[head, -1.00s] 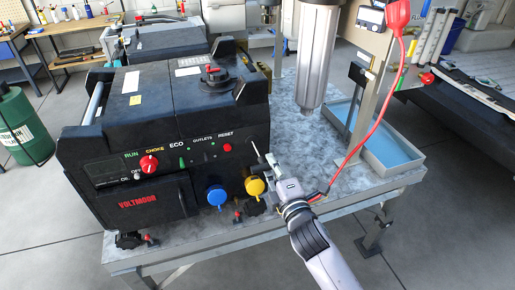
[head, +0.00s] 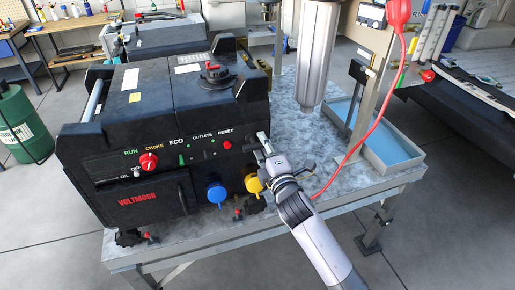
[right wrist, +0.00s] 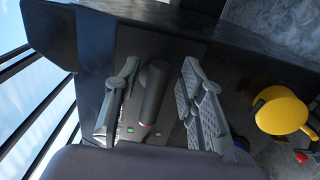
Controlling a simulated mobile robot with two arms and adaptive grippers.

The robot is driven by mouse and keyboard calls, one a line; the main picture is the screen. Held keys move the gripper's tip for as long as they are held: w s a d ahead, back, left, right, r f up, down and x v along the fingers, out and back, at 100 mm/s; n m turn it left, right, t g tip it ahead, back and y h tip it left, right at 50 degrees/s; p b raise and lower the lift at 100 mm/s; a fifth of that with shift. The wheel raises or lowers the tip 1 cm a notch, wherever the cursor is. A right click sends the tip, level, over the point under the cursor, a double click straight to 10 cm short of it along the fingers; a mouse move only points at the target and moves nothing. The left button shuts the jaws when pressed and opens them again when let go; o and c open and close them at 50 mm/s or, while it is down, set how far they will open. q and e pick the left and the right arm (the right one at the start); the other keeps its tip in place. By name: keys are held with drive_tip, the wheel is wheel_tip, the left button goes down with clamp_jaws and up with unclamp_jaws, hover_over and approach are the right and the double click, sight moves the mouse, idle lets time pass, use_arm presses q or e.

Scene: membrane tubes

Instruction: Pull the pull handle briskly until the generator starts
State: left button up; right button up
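The black generator (head: 150,140) stands on the metal table, its front panel facing me. In the right wrist view a dark cylindrical grip, which looks like the pull handle (right wrist: 154,92), stands between the two fingers of my right gripper (right wrist: 160,102). The fingers are spread, with a gap showing on both sides of it. In the head view my right gripper (head: 264,146) is at the right end of the front panel, just above the yellow cap, and hides the handle. My left gripper is not in view.
Blue (head: 216,194) and yellow (head: 254,184) caps stick out low on the panel, close to my right gripper. A grey filter cylinder (head: 316,55), a red cable (head: 372,125) and a blue-bottomed tray (head: 412,168) are to the right. Bare tabletop (head: 295,140) lies between.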

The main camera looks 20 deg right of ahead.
drive_tip(key=shift+o, duration=1.2)
drive_tip(key=shift+r, duration=0.1)
drive_tip(key=s+p, duration=0.1)
drive_tip(key=s, duration=0.8)
drive_tip(key=shift+d+p, duration=0.15)
drive_tip(key=shift+p, duration=0.15)
